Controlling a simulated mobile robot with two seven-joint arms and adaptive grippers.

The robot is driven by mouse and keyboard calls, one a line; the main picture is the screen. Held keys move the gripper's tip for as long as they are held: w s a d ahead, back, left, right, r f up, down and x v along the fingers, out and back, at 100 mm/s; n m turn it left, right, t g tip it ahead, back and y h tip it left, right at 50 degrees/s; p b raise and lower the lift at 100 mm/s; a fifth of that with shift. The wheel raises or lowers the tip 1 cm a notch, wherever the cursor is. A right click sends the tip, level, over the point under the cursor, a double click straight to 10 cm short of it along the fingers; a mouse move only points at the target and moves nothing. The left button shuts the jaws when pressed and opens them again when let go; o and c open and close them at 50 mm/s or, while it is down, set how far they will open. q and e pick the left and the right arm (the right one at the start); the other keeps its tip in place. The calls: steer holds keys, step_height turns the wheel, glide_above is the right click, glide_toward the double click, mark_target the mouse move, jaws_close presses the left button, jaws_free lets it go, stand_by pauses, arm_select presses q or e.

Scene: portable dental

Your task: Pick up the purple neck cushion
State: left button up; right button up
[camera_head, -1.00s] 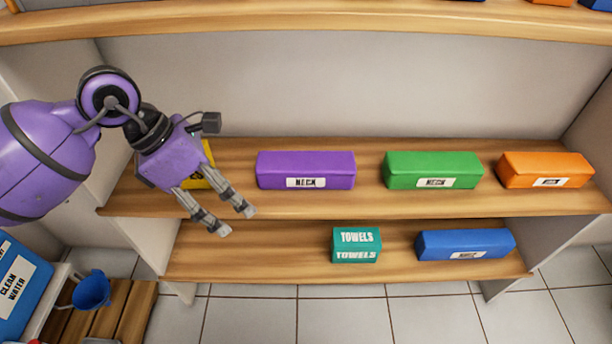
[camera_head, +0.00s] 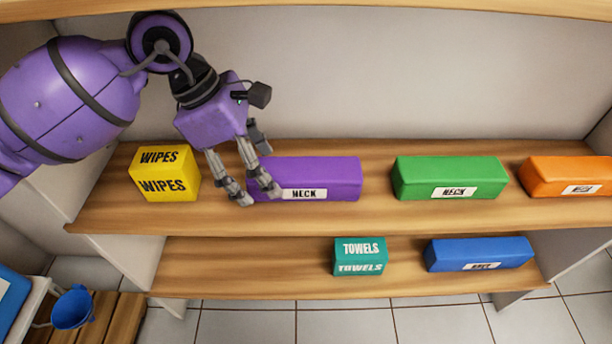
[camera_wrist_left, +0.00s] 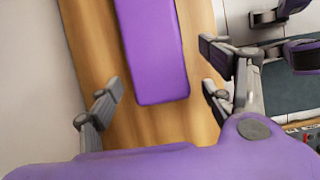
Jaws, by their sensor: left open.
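The purple neck cushion (camera_head: 318,178) is a long block with a white NECK label, lying on the upper wooden shelf. My left gripper (camera_head: 258,197) is open at its left end, with one finger in front of that end in the head view. In the left wrist view the purple cushion (camera_wrist_left: 153,50) runs away from my left gripper (camera_wrist_left: 158,100). Its near end lies between the directions of the two spread fingers, with gaps on both sides. I cannot tell whether a finger touches it.
A yellow wipes box (camera_head: 164,174) stands left of the gripper. Green (camera_head: 450,177) and orange (camera_head: 570,177) neck cushions lie to the right. The lower shelf holds a teal towels box (camera_head: 360,257) and a blue neck cushion (camera_head: 480,253). A shelf board (camera_head: 400,6) runs above.

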mark_target(303, 168)
arm_select(q)
steer(key=d, duration=0.3)
steer(key=shift+d, duration=0.25)
steer(key=d+b, duration=0.1)
steer(key=d, duration=0.3)
steer(key=shift+f, duration=0.1)
steer(key=shift+f+b, duration=0.35)
steer(key=shift+f, duration=0.2)
steer(key=c, duration=1.1)
steer(key=shift+c, duration=0.9)
